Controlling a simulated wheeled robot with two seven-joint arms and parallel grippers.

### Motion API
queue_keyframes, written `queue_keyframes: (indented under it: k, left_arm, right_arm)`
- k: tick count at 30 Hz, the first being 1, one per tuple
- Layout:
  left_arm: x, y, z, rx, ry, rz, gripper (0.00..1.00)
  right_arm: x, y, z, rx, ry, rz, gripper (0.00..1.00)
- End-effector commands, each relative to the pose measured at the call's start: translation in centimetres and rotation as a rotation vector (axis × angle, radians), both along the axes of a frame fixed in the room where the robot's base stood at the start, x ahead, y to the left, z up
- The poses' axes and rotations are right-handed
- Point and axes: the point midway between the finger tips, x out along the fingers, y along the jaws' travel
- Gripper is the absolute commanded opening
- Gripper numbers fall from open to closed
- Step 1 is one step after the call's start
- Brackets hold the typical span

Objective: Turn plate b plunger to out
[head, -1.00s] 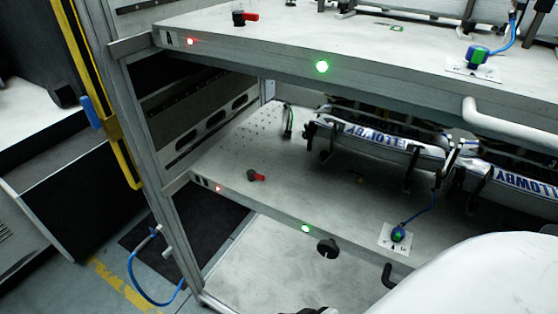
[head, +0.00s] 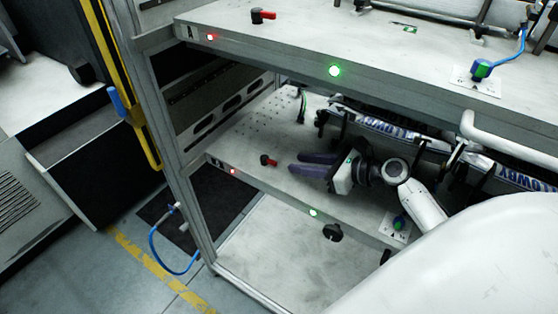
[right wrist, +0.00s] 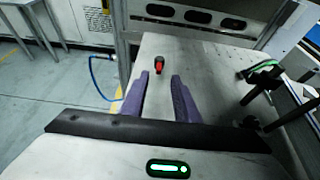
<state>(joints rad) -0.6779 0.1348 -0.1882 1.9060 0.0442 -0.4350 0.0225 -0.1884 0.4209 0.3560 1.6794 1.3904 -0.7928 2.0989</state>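The lower plate (head: 235,135), whose front-edge letter is too small to read, carries a small black knob with a red handle (head: 268,160) near its left front corner. A round black knob (head: 332,232) sits below its front edge. I cannot tell from looks alone which is the plunger. My right gripper (head: 295,163) is over the lower plate, its purple fingers apart and pointing left at the red-handled knob. In the right wrist view the gripper (right wrist: 161,88) is open and empty, with the red-handled knob (right wrist: 159,67) ahead between the fingertips, apart from them. My left gripper is not seen.
The upper plate (head: 270,58), marked A, overhangs the lower one and has its own red-handled knob (head: 262,15). Labelled rails (head: 395,128) stand behind my right arm. A frame post (head: 165,110) bounds the left.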

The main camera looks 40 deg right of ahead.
Motion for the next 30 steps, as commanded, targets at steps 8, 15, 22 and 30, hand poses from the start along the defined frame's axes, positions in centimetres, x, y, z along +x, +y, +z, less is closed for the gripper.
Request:
queue_keyframes:
  k: [8,15,22,30]
  left_arm:
    - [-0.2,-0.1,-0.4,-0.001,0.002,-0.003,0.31]
    - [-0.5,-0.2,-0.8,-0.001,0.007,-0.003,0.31]
    - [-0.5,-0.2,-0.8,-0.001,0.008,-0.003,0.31]
    - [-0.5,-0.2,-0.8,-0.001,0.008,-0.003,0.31]
  right_arm:
    - [4.6,2.0,-2.1,-0.001,-0.001,0.002,0.28]
    - [6.8,2.9,-3.1,-0.004,-0.001,0.003,0.28]
    - [7.1,3.1,-3.3,-0.006,0.001,0.003,0.28]
    - [7.1,3.1,-3.3,-0.006,0.001,0.003,0.01]
